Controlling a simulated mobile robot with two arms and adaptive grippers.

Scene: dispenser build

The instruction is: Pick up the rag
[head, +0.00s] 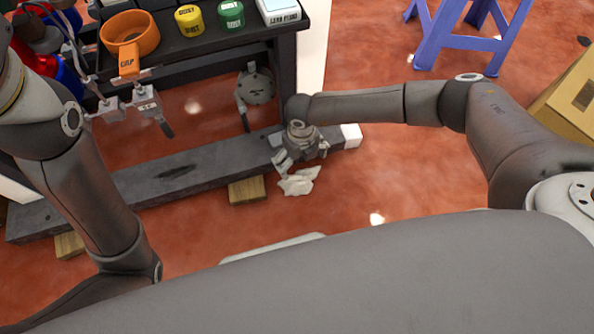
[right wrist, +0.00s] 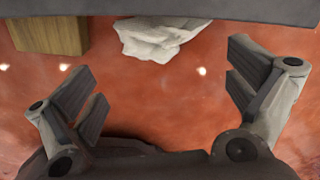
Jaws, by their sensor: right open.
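A crumpled white rag (head: 298,182) lies on the red floor in the head view, at the near edge of a long dark beam. In the right wrist view the rag (right wrist: 157,38) is at the top middle, beyond the fingertips and not between them. My right gripper (head: 285,163) is just above and beside the rag in the head view. Its fingers (right wrist: 165,90) are spread wide and empty in the right wrist view.
The dark beam (head: 200,168) rests on wooden blocks (head: 247,190) beside the rag. A dark bench (head: 215,47) above it carries an orange cup (head: 130,32), and yellow and green cans. A purple stool (head: 468,35) and cardboard box (head: 570,95) stand right. Floor in front is clear.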

